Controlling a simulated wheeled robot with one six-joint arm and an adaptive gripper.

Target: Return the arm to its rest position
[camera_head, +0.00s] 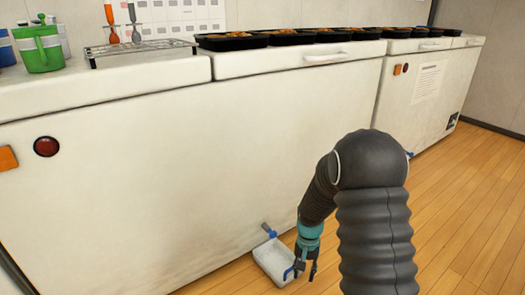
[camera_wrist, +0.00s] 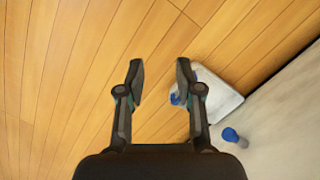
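My gripper (camera_head: 304,268) hangs low at the end of my dark ribbed arm, near the floor in front of the white freezer. In the wrist view my gripper (camera_wrist: 159,77) points down with its two dark fingers apart and nothing between them. Wooden floor shows between the fingertips. In the head view the gripper overlaps the right side of a white tray-like object (camera_head: 270,258) on the floor. In the wrist view the white object (camera_wrist: 222,100) lies to the right of the fingers, partly behind the right one. I cannot tell whether they touch.
A white chest freezer (camera_head: 190,160) stands beside the arm, with a second (camera_head: 430,95) at the right. Several black bento trays (camera_head: 232,42) line their tops. A wire rack (camera_head: 140,48) and a green container (camera_head: 40,50) stand at the left. Wooden floor (camera_head: 450,230) is clear at the right.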

